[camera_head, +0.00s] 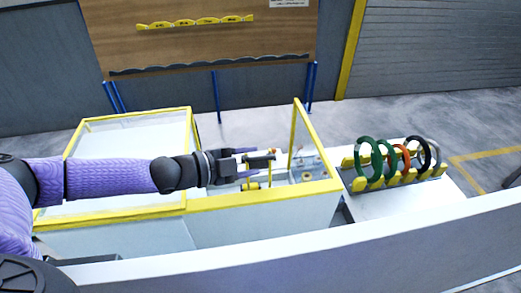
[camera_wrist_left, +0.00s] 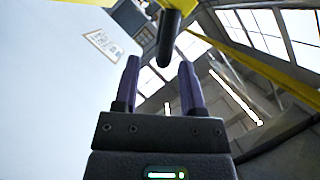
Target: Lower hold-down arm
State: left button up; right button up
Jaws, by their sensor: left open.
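My left gripper (camera_head: 254,162) reaches in from the left over the open part of the yellow-framed machine (camera_head: 265,200). It is open, its two fingers apart. In the left wrist view a dark rounded handle (camera_wrist_left: 168,38) hangs from a yellow part, just beyond the gap between the open fingertips (camera_wrist_left: 160,68). I cannot tell if it touches them. My right gripper is not in view.
A clear yellow-edged panel (camera_head: 303,140) stands upright right of the gripper. A rack (camera_head: 398,176) holds several coils (camera_head: 368,158) at the right. A yellow-edged clear cover (camera_head: 130,135) lies left, under my arm. A white ledge (camera_head: 300,240) runs along the front.

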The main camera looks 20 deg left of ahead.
aim_at(254, 160)
pick_arm(q)
jog(key=x, duration=0.2)
jog(key=shift+w, duration=0.35)
jog(key=shift+w+d+f, duration=0.15)
jog(key=shift+d, duration=0.2)
jog(key=shift+a, duration=0.1)
grip_shut()
dwell(0.8)
